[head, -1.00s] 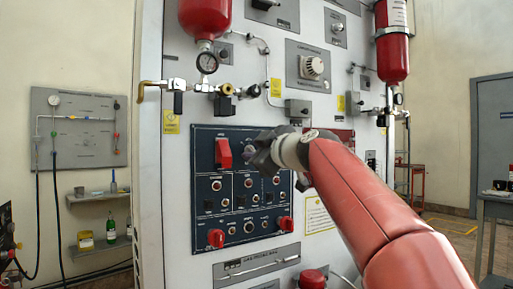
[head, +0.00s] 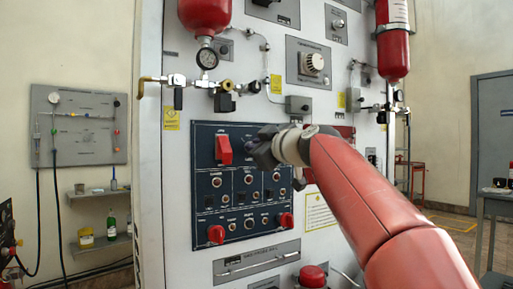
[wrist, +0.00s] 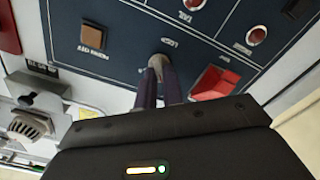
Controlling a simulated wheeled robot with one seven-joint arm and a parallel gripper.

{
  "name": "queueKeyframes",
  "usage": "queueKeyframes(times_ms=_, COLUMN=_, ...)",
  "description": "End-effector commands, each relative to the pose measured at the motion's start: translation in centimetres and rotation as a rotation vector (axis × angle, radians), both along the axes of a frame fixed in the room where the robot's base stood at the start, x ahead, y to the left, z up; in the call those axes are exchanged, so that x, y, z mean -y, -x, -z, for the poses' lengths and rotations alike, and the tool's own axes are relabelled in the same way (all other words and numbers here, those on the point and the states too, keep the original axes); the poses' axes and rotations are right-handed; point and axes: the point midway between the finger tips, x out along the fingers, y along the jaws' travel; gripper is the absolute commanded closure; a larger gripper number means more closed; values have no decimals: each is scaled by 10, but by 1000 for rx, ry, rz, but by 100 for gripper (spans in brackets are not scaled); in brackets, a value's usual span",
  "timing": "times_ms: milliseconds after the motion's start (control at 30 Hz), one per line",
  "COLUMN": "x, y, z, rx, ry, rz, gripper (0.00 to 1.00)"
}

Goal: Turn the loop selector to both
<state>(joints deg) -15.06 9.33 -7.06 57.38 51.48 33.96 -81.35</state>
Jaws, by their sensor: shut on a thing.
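My gripper (wrist: 158,88) is shut on a small grey knob (wrist: 160,63) on the dark blue control panel (wrist: 110,15) in the wrist view. The knob sits between the two dark fingertips, and its pointer cannot be read. I take it to be the loop selector, but the label above it is blurred. In the head view my gripper (head: 258,150) is at the upper part of the same panel (head: 201,180), right of a red rocker switch (head: 223,150). It hides the knob there.
The red rocker (wrist: 215,83) is close to the right of my fingers in the wrist view. Below my gripper in the head view are small buttons and two red knobs (head: 216,235) (head: 286,220).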

Motion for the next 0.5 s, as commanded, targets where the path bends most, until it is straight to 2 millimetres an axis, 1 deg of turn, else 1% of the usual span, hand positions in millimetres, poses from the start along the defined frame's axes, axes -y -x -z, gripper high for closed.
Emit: queueKeyframes(times_ms=500, x=2, y=-1, z=0, rx=-238, ry=-347, rz=0, gripper=100)
